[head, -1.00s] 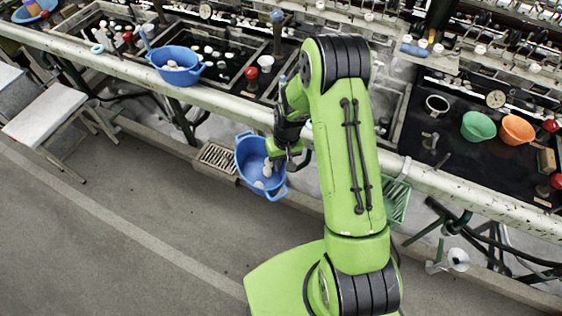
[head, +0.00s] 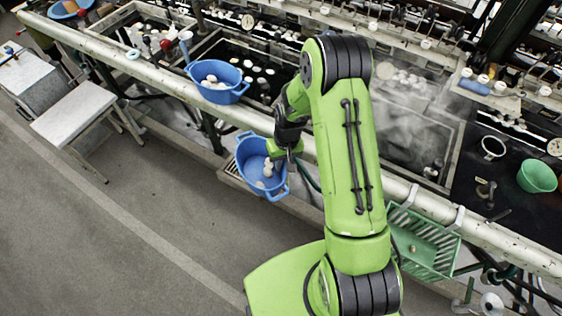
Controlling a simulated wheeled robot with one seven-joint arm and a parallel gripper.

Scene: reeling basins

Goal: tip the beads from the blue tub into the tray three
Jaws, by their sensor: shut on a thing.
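A blue tub (head: 249,157) with two handles hangs in the air in front of the bench rail. My gripper (head: 279,158) is shut on its right wall; the fingertips are partly hidden. A few pale beads (head: 268,171) lie inside, low in the tub. Its mouth faces up toward the camera; I cannot tell any slight tilt. A green slatted tray (head: 428,238) sits below the rail to the right, apart from the tub and partly behind my arm. No number shows, so I cannot tell which tray is tray three.
A second blue tub (head: 216,92) with white pieces stands at the bench edge. A long pale rail (head: 165,88) runs along the bench front. A grated box (head: 232,171) lies behind the held tub. A grey stool (head: 75,118) stands left. The floor at lower left is clear.

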